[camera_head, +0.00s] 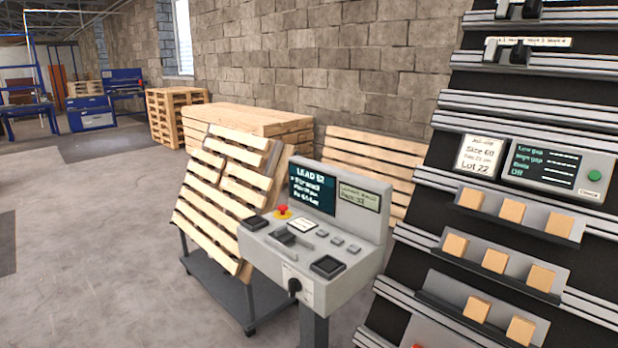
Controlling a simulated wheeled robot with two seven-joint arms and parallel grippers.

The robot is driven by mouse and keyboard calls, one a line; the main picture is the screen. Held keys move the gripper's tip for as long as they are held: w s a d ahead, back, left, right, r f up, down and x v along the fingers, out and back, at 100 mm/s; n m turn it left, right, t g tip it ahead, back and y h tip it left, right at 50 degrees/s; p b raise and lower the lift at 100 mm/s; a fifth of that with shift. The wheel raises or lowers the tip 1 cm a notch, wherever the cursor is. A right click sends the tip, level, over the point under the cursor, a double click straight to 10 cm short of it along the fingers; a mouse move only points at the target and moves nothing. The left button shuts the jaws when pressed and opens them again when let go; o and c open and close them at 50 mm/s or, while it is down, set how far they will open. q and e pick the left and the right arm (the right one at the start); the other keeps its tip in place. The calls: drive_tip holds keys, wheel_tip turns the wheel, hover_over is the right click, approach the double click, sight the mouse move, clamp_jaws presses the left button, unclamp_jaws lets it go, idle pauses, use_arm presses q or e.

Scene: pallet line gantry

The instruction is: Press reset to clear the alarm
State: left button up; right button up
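A grey control console (352,283) stands on a post at the lower middle. Its dark screen (312,187) shows a few lines of text headed by what looks like "LEAD", and a small pale green display (358,196) sits beside it. On the sloped top are a red mushroom button (282,211) on a yellow base, a dark lever or handle (285,237), several small grey buttons (337,241) and two black square pads (327,266). A black rotary knob (293,286) is on the front face. I cannot read which control is reset. Neither gripper is in view.
A black slatted rack (480,120) at right holds wooden blocks (494,260) in grey trays and a display panel (545,165) with a green button (595,175). A tilted pallet (215,190) leans on a cart (235,290) behind the console. The floor (90,240) at left is clear.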

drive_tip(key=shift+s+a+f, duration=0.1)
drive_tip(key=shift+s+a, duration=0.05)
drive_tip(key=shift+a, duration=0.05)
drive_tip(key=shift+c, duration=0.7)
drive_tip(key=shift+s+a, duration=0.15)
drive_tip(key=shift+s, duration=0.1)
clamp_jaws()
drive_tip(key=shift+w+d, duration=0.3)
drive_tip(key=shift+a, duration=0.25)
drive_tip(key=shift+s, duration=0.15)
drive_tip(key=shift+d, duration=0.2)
